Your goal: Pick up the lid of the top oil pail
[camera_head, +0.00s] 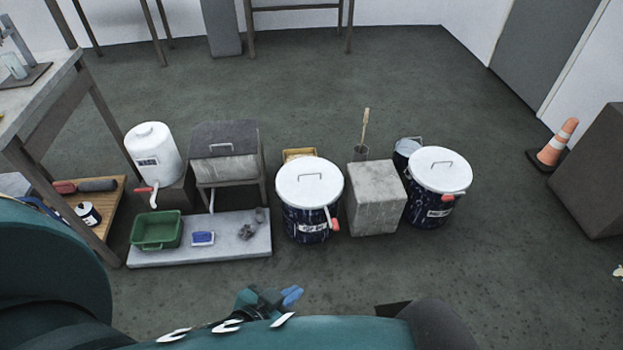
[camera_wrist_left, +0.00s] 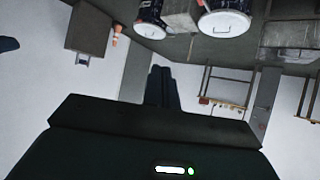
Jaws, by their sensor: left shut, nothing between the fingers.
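Two dark blue pails with white lids stand on the floor. The left pail (camera_head: 304,226) has a flat lid (camera_head: 310,182) with a thin wire handle on top. The right pail (camera_head: 428,213), a little farther back, has a similar lid (camera_head: 440,170) and handle. Both have a red-handled tap at the front. Both lids sit on their pails. My left gripper (camera_head: 291,297) is low in the head view, in front of the left pail and apart from it. In the left wrist view, its fingers (camera_wrist_left: 161,75) are shut and empty. My right gripper is not in view.
A concrete block (camera_head: 376,205) stands between the pails. A metal box on legs (camera_head: 225,152) and a white jug (camera_head: 153,150) stand to the left, behind a slab (camera_head: 200,250) with a green tub (camera_head: 157,229). A traffic cone (camera_head: 556,145) is at right. Floor in front is clear.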

